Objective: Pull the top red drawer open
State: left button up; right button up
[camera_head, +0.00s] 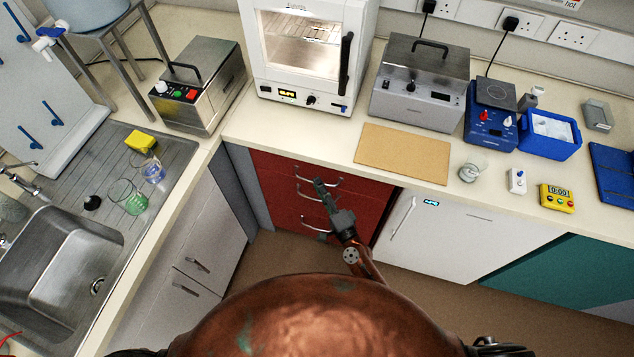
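The red drawer unit (278,182) is under the bench, left of the white fridge-like cabinet. Its top red drawer (284,162) looks closed, with a curved metal handle (301,178) near its front. More handles show below it. My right gripper (320,186) reaches up from below, and its dark fingertips overlap the top handle in the picture. I cannot tell whether they touch the handle or are around it, nor whether the fingers are open or shut. My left gripper is not in view.
A white oven (305,93) stands on the bench above the drawers, with a brown board (402,152) to its right. The white cabinet (455,232) adjoins the drawers on the right. Grey cupboards (190,265) stand on the left. Floor (280,256) shows in front of the drawers.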

jog(key=shift+x, duration=0.95)
grip_shut()
